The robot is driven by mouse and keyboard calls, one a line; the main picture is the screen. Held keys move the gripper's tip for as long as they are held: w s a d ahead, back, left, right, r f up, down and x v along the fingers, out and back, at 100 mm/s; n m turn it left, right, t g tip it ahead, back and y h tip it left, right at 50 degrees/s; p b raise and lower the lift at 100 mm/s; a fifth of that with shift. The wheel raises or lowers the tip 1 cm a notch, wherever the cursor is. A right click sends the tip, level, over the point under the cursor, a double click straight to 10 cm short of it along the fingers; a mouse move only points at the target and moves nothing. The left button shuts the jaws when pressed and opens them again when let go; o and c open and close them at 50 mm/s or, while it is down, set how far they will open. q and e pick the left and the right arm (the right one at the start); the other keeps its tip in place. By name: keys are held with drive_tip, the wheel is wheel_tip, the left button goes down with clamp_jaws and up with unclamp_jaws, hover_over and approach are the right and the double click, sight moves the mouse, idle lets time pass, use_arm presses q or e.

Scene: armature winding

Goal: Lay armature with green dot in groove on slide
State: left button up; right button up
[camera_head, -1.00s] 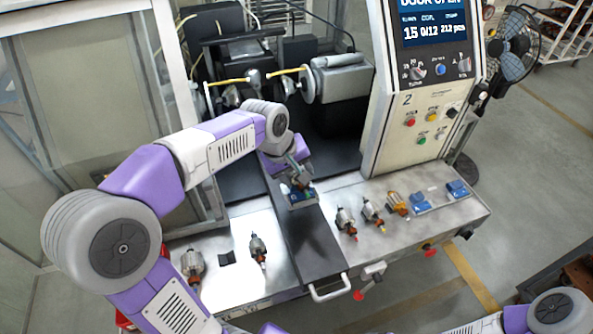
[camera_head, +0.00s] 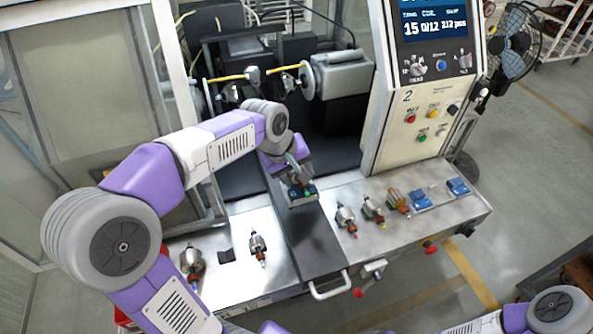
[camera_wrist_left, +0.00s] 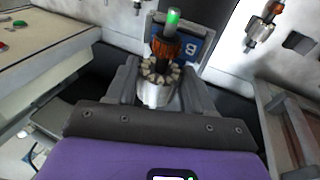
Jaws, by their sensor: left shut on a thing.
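My left gripper (camera_head: 300,181) is low over the dark slide (camera_head: 315,245), shut on an armature. In the left wrist view the armature (camera_wrist_left: 162,72) sits between the fingers, with its toothed metal core, orange winding and bright green tip (camera_wrist_left: 173,17). The green dot (camera_head: 308,192) also shows in the head view. A blue block (camera_wrist_left: 194,46) marked with a letter lies just beyond and under the armature; it shows in the head view on the slide (camera_head: 303,201). Whether the armature touches its groove cannot be told. My right gripper is out of view; only part of that arm shows.
Several other armatures lie on the metal table, left (camera_head: 257,249) and right (camera_head: 346,219) of the slide. Two blue blocks (camera_head: 457,187) lie farther right, and a dark block (camera_head: 227,256) at left. The control panel (camera_head: 425,100) stands behind. The slide's front is clear.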

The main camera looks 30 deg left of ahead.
use_arm(q)
drive_tip(key=shift+f, duration=0.15)
drive_tip(key=o, duration=1.3)
drive_tip(key=shift+o, duration=0.2)
drive_tip(key=v, duration=0.7)
drive_tip(key=shift+r, duration=0.25)
drive_tip(key=shift+s, duration=0.1)
